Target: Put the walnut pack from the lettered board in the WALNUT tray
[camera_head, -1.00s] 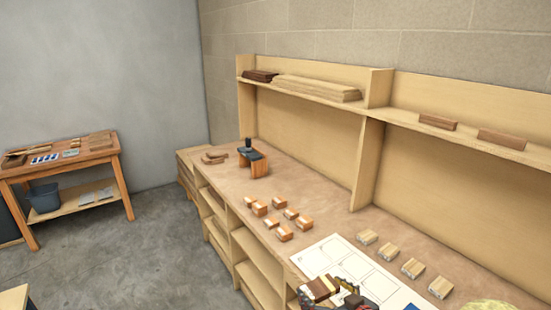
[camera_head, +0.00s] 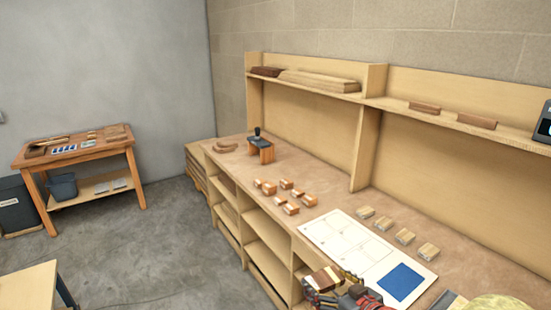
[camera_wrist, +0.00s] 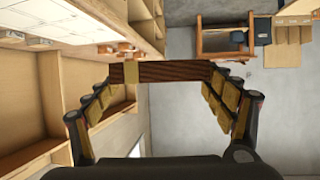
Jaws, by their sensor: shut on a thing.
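My gripper (camera_wrist: 165,90) is shut on the walnut pack, a dark brown block with a light tan band near one end (camera_wrist: 180,72). In the head view the walnut pack (camera_head: 324,279) shows at the bottom, with my gripper (camera_head: 330,288) around it. They appear in front of the long counter's front edge, clear of the white board. The white board (camera_head: 335,235), with outlined cells and a blue square (camera_head: 400,281), lies on the counter. Its lettering is too small to read. I cannot make out a WALNUT tray.
Light packs (camera_head: 405,236) sit behind the board and several orange-brown packs (camera_head: 292,208) to its left. A small black-topped stand (camera_head: 261,150) is farther along. A wooden side bench (camera_head: 75,152) stands at the left. The grey floor (camera_head: 160,240) between is open.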

